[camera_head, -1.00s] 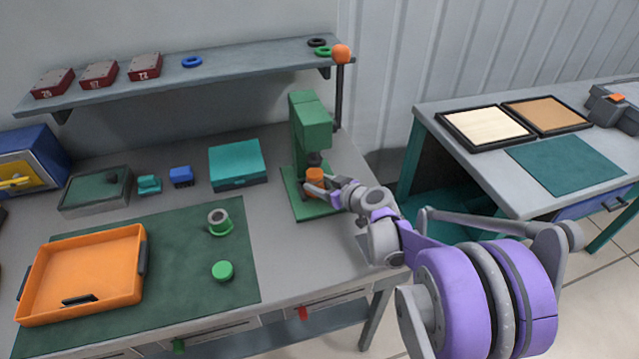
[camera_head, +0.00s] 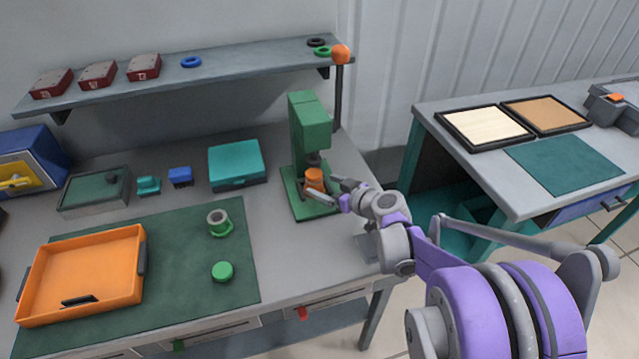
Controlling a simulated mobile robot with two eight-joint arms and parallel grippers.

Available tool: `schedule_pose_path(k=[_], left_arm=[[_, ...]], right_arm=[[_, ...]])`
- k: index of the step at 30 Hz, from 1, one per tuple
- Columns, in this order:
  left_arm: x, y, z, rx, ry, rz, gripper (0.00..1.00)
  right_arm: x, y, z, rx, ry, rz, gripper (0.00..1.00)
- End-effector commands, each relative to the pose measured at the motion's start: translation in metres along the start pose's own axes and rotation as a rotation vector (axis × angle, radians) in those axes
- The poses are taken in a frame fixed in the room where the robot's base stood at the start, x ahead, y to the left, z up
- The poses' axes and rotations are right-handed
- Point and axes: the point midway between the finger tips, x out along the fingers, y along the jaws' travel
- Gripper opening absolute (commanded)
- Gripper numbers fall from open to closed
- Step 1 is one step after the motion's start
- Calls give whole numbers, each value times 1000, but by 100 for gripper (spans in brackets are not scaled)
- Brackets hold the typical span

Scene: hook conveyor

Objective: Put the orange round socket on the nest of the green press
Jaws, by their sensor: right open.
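The green press (camera_head: 309,124) stands at the back right of the workbench, with a black lever post topped by an orange ball (camera_head: 341,54). The orange round socket (camera_head: 314,179) sits upright on the press's base, under its ram; the nest beneath it is hidden. My right gripper (camera_head: 328,190) is open, just to the right of the socket and in front of the press. Its fingers point left toward the socket and appear clear of it. My left gripper is out of view.
A green mat (camera_head: 190,270) holds an orange tray (camera_head: 90,270), a green-based grey ring part (camera_head: 219,222) and a green round piece (camera_head: 222,271). A teal case (camera_head: 237,163) lies left of the press. A shelf (camera_head: 230,70) runs above. A second table (camera_head: 470,170) stands at right.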

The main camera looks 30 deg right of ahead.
Motion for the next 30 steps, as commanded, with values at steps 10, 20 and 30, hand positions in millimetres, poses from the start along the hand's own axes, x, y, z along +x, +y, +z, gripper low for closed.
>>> schedule_pose_path(k=[10,20,30], left_arm=[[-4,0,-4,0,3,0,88],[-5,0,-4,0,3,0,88],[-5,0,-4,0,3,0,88]], right_arm=[[-71,1,0,0,0,4,87],[-87,0,0,-2,0,0,87],[-86,0,0,-1,0,0,87]])
